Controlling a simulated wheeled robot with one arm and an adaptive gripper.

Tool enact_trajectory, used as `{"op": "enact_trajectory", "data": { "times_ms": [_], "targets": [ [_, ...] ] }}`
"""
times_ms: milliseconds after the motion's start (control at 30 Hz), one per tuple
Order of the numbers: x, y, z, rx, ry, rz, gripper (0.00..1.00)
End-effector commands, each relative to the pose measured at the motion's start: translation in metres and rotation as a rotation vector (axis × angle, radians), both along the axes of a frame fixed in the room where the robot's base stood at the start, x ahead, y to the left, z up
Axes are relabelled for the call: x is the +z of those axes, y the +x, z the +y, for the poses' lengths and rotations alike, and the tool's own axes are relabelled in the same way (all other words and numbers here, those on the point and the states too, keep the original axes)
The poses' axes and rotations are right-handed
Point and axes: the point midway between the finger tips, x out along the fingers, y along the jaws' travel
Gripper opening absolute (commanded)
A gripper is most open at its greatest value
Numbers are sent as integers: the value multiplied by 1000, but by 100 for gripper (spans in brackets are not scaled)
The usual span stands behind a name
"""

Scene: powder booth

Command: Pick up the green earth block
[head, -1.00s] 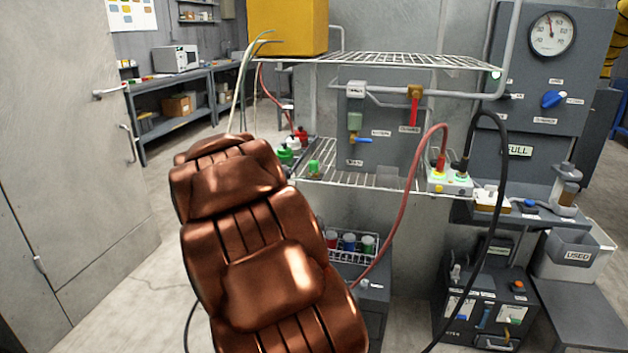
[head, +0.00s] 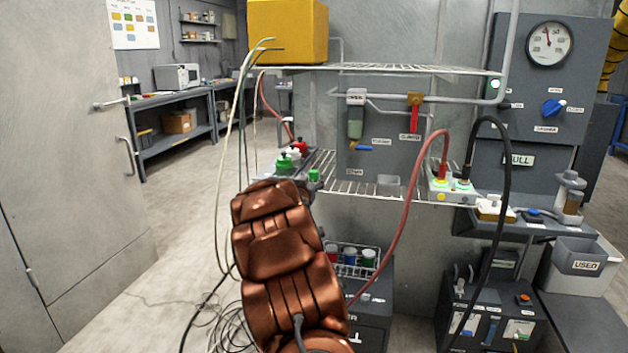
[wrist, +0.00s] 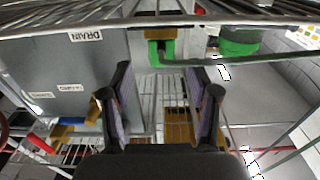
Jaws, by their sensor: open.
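The green earth block (head: 314,176) is small and sits at the left end of the lower wire shelf (head: 345,189) in the head view. In the wrist view the green block (wrist: 161,52) shows ahead of the fingers, near the top middle, with a dark bar running right from it. My gripper (wrist: 162,85) is open and empty, its two fingers apart. The block lies beyond the fingertips, roughly in line with the gap. In the head view my copper-coloured arm hides the gripper.
Bottles with green, white and red tops (head: 289,158) stand just left of the block. A grey panel (head: 385,150) with a blue-handled valve is to the right. An upper wire shelf (head: 400,69) is overhead. A red hose (head: 408,205) and loose pale cables (head: 222,200) hang nearby.

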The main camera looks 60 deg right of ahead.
Motion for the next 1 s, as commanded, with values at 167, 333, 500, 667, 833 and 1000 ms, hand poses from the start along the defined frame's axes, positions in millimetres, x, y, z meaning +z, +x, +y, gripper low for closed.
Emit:
{"op": "enact_trajectory", "data": {
  "times_ms": [167,333,500,667,833,1000],
  "targets": [
    [0,4,-11,0,2,1,60],
    [1,11,-27,-1,1,-1,60],
    [1,17,-41,-1,1,1,60],
    [0,20,-47,2,2,1,60],
    [0,21,-48,2,3,1,60],
    [0,20,-48,2,2,1,54]
  ]
}}
